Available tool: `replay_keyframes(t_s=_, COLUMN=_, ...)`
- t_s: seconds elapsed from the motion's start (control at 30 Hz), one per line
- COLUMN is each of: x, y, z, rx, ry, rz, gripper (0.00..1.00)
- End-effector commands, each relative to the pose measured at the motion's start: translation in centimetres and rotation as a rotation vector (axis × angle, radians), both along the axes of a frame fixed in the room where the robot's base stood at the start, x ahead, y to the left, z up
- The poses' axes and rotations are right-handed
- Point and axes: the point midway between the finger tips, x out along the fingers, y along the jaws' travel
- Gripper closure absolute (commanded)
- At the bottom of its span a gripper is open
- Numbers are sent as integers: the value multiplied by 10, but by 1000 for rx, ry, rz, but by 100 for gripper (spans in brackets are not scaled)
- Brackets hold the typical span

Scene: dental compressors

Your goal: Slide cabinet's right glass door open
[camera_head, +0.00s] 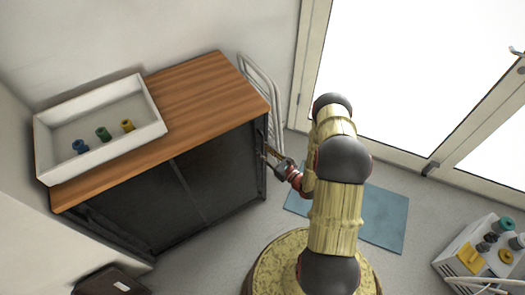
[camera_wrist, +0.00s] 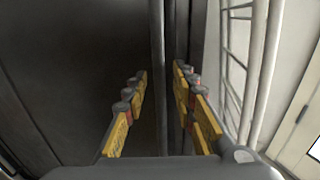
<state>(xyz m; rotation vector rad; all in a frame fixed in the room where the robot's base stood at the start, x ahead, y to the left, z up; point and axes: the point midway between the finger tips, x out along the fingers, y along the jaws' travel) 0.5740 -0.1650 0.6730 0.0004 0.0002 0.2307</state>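The cabinet has a wooden top (camera_head: 200,95) and dark glass doors at its front. The right glass door (camera_head: 222,170) is the panel nearer my arm and meets the left door (camera_head: 135,205) at a vertical seam. My gripper (camera_head: 266,153) is at the cabinet's right front edge, near the upper part of the right door. In the wrist view my gripper (camera_wrist: 160,74) is open, with its yellow fingers apart. A dark vertical strip (camera_wrist: 157,45) runs between the fingers, beside a broad dark panel (camera_wrist: 75,60). I cannot tell whether either finger touches it.
A white tray (camera_head: 45,135) with small coloured fittings stands on the cabinet. A white metal rack (camera_head: 262,78) stands behind the cabinet's right end. A blue mat (camera_head: 385,215) lies under my arm. A white unit (camera_head: 450,258) is at lower right, glazed doors (camera_head: 400,80) behind.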

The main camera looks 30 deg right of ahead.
Motion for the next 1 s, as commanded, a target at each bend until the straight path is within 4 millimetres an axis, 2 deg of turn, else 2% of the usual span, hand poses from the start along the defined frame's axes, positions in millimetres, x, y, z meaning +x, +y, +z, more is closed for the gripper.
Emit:
replay_keyframes(t_s=0.2, x=0, y=0, z=0, rx=0, ry=0, rz=0, gripper=74)
replay_keyframes(t_s=0.67, x=0, y=0, z=0, rx=0, ry=0, rz=0, gripper=100)
replay_keyframes(t_s=1.0, x=0, y=0, z=0, rx=0, ry=0, rz=0, gripper=100)
